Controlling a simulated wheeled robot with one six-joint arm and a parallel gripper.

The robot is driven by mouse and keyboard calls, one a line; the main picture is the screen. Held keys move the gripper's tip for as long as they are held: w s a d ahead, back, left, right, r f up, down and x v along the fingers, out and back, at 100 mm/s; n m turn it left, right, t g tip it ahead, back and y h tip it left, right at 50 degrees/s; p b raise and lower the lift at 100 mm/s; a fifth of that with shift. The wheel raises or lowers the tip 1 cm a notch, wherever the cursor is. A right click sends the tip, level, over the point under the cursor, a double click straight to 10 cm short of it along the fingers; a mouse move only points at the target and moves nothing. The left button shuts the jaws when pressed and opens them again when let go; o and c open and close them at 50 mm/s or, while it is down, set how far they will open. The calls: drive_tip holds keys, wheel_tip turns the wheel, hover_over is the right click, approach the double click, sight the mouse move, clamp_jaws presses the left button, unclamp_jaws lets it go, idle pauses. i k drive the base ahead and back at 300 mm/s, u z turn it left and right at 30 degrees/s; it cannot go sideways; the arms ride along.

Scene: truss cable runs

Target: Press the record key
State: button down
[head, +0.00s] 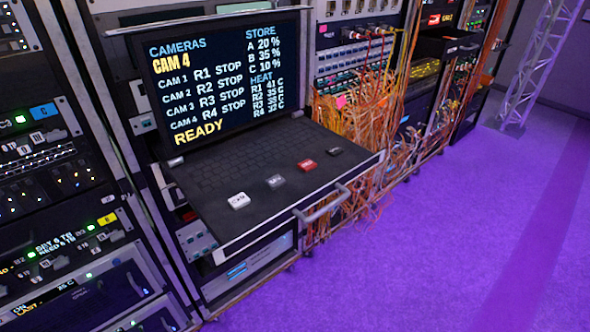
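A pull-out console drawer (246,221) stands out from the rack, with a dark keyboard (238,160) and a raised screen (222,78). Along the drawer's front strip sit a white key (239,201), a grey key (276,181), a red key (307,164) and a black key (335,151). Their markings are too small to read, so I cannot tell by label which is the record key; the red one stands out by colour. The screen reads CAM 4, R1 to R4 STOP, and READY. My gripper is not in view.
A curved handle (322,205) juts from the drawer's front edge. Orange cables (370,150) hang in a tangle right of the drawer. Equipment racks (60,190) line the left. Purple floor (450,240) is clear at the right, with a metal truss (540,65) farther back.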

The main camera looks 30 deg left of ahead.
sight(307, 165)
drive_tip(key=k, duration=0.55)
drive_tip(key=u, duration=0.75)
drive_tip(key=i, duration=0.5)
drive_tip(key=z, duration=0.05)
